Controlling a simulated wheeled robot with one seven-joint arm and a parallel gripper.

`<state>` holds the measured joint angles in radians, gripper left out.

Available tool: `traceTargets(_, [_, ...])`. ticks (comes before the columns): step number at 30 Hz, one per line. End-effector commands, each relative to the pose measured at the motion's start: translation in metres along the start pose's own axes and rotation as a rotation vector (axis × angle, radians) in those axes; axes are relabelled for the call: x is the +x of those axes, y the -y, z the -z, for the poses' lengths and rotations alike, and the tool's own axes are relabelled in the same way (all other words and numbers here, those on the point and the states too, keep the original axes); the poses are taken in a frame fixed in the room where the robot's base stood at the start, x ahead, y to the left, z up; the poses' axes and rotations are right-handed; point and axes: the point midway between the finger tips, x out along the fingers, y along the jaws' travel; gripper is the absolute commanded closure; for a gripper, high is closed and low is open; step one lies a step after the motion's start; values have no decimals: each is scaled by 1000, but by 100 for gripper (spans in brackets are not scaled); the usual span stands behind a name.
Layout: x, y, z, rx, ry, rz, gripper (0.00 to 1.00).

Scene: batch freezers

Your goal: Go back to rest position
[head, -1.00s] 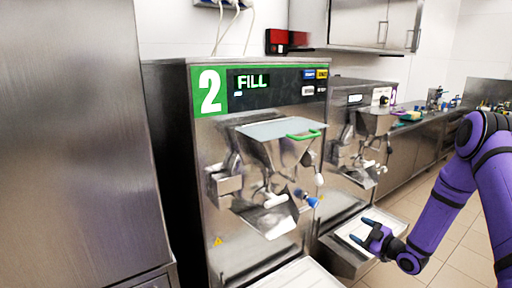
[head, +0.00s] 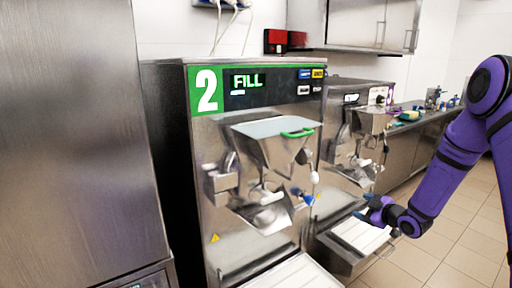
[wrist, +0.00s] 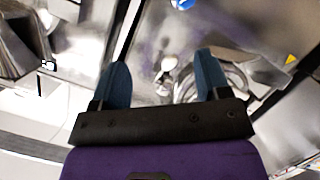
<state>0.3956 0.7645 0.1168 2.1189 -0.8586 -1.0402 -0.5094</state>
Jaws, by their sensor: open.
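My gripper (head: 368,208) is at the right of the head view, in front of the gap between the two batch freezers. My purple arm reaches in from the right edge. In the wrist view the two blue fingers (wrist: 160,84) stand wide apart with nothing between them. The near freezer (head: 255,165) carries a green "2" and a display reading "FILL". Its hopper lid with a green handle (head: 297,133) is down.
A second freezer (head: 350,120) stands behind to the right, with a drawer-like tray (head: 362,236) low below my gripper. A steel cabinet (head: 75,140) fills the left. A counter (head: 425,130) with small items runs along the right. The tiled floor (head: 435,255) at right is clear.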

Motion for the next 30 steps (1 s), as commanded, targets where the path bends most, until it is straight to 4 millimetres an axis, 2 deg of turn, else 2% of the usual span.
traceTargets(1, [-4,-11,14,-7,34,-4,31])
traceTargets(6, [-24,-37,49,6,175,-22,31])
traceTargets(11, [-50,-57,84,39,297,-51,31])
traceTargets(15, [-78,-68,114,84,395,-83,31])
traceTargets(23, [-140,-73,168,203,553,-145,31])
traceTargets(30, [-206,-59,213,350,671,-190,31])
